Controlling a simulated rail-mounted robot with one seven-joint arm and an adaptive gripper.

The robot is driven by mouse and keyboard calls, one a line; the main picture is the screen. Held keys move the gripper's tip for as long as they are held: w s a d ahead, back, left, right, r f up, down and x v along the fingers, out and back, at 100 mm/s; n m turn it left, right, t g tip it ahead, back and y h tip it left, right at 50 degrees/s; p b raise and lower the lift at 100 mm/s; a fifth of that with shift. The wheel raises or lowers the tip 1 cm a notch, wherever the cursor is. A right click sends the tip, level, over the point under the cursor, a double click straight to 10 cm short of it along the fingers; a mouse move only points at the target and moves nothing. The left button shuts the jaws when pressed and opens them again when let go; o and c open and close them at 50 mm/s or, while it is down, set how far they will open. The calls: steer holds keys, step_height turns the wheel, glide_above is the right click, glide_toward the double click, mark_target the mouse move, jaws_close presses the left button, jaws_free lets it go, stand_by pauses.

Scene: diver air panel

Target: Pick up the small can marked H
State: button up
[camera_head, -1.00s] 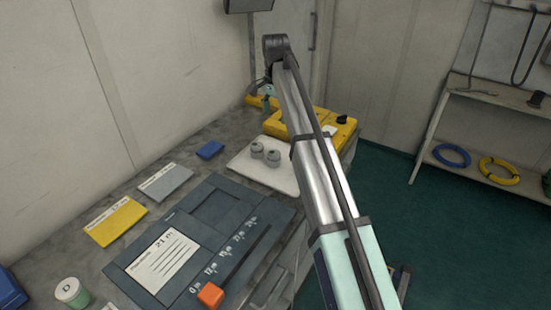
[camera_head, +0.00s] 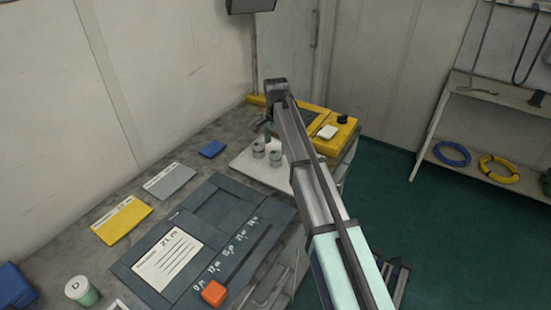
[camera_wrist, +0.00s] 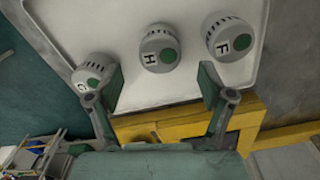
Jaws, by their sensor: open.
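The small can marked H (camera_wrist: 160,48) is grey with a green spot and stands on a white tray (camera_wrist: 165,92), in the middle of three alike cans in the wrist view. A can marked F (camera_wrist: 228,36) stands to its right. Another can (camera_wrist: 90,72), its letter hard to read, stands to its left, partly behind a finger. My gripper (camera_wrist: 162,82) is open and empty, with the H can ahead of the gap between its fingers, apart from them. In the head view two cans (camera_head: 258,150) show on the tray (camera_head: 262,174), letters unreadable; my arm hides part of the tray.
A yellow case (camera_head: 330,130) stands just beyond the tray. A blue block (camera_head: 212,149), a yellow card (camera_head: 121,219) and a can marked D (camera_head: 82,290) are also on the bench.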

mark_target(276, 153)
steer(key=shift+f+p, duration=0.95)
steer(key=shift+f, duration=1.5)
steer(key=shift+s, duration=0.1)
steer(key=c, duration=1.3)
